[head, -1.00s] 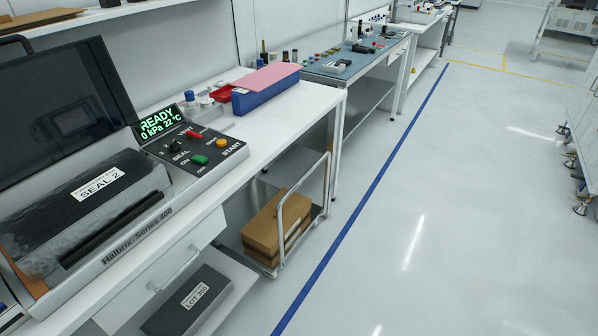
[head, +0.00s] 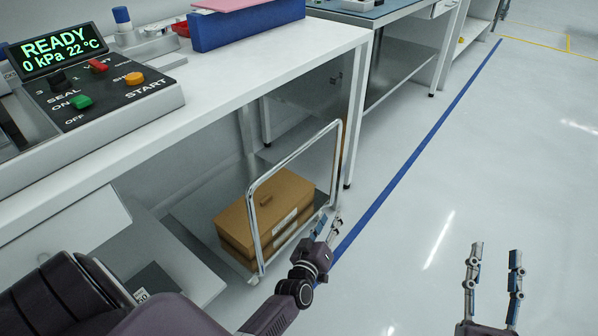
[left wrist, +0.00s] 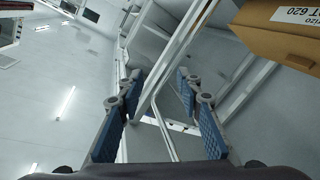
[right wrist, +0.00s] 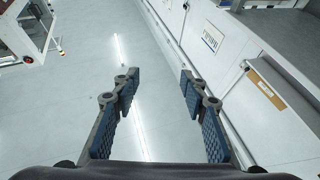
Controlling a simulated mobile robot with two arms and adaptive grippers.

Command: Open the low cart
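The low cart stands on the floor under the white bench, with a bent metal tube handle (head: 295,154) at its front. A brown cardboard box (head: 268,203) rests on its deck; the box also shows in the left wrist view (left wrist: 275,32). My left gripper (head: 327,228) is open beside the lower right part of the handle. In the left wrist view, metal tubes appear between and beyond its spread fingers (left wrist: 155,80); I cannot tell if they touch. My right gripper (head: 494,256) is open and empty over clear floor, right of the cart.
The white bench (head: 215,95) overhangs the cart and carries a control panel (head: 105,92) and a blue box (head: 245,25). A drawer front (head: 70,225) is at the left. A blue floor line (head: 420,145) runs past the cart. The floor to its right is free.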

